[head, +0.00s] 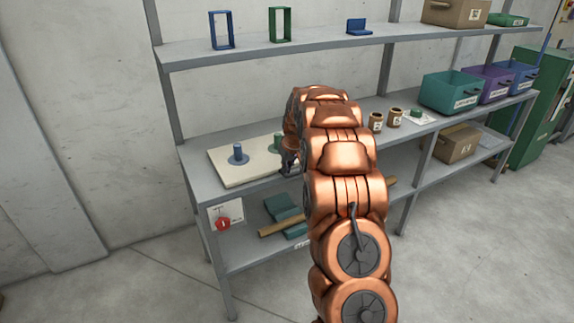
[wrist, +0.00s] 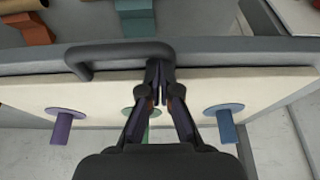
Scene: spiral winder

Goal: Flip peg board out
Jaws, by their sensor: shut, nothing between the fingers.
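The cream peg board (head: 222,176) lies flat on the middle shelf at the left. It carries a blue peg (head: 238,153) and a green peg (head: 277,144); my arm hides its right part. The wrist view shows the board (wrist: 275,87) with a purple peg (wrist: 62,124), a green peg and a blue peg (wrist: 226,124). A dark bar handle (wrist: 112,51) runs along the board's edge in the wrist view. My gripper (wrist: 159,68) is shut and empty, its tips by the right end of the handle. I cannot tell whether they touch it. My gripper (head: 289,166) is partly hidden in the head view.
The grey shelf unit (head: 185,52) has a top shelf with blue and green frames above the board. Small brown cylinders (head: 376,122) and coloured bins (head: 450,92) stand farther right. Teal blocks (head: 283,207) and a wooden bar lie below. The floor in front is clear.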

